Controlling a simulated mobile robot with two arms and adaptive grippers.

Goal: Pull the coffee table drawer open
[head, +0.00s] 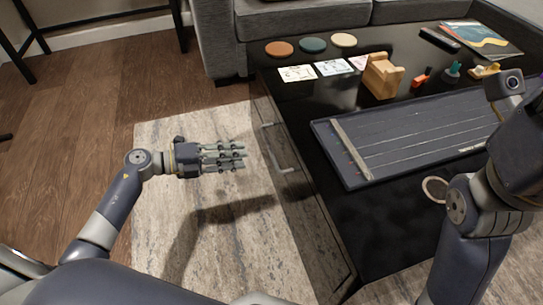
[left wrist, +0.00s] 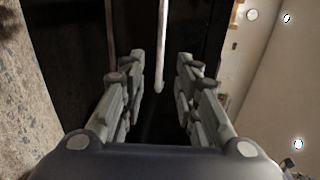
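The black coffee table (head: 400,205) stands right of centre in the head view. Its left side has a drawer front with a pale metal handle (head: 286,170); another handle (head: 268,125) shows farther back. The drawer front looks flush with the table side. My left gripper (head: 242,157) points at that side, a short way left of the handles. In the left wrist view its two fingers (left wrist: 160,75) are apart with nothing gripped, and a handle bar (left wrist: 162,45) lies ahead between them.
On the table are a long stringed board (head: 410,135), a wooden block (head: 382,76), coasters (head: 312,45), cards, small tools and a magazine (head: 482,40). A grey sofa (head: 300,18) stands behind. The rug (head: 215,235) left of the table is clear.

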